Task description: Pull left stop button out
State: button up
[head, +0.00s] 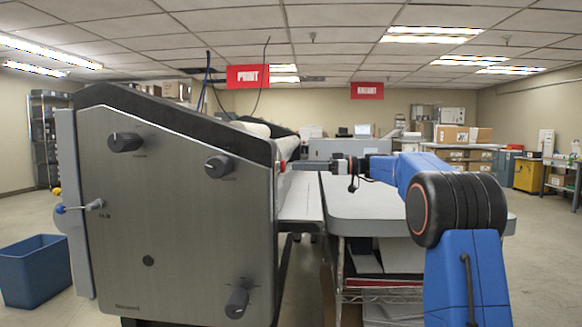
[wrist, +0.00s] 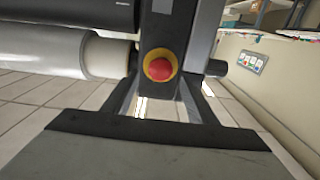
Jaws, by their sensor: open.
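A red round stop button (wrist: 159,68) with a yellow collar sits on a dark upright post (wrist: 160,30) in the wrist view. My gripper (wrist: 160,96) shows below it, with dark fingers spread apart and nothing between them. The button appears just beyond the fingertips, near the middle of the gap. I cannot tell whether the fingers touch it, or whether it is pressed in. In the head view my gripper (head: 338,167) is at the right of the large grey laminator (head: 180,215), above the table area.
A pale roller (wrist: 75,53) lies left of the post in the wrist view. A grey-topped table (head: 375,203) stands under my arm. A blue bin (head: 35,272) is on the floor at left. Boxes (head: 455,135) stand at the back right. Open floor shows at far right.

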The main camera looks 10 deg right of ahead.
aim_at(281, 166)
jog(key=shift+x, duration=1.95)
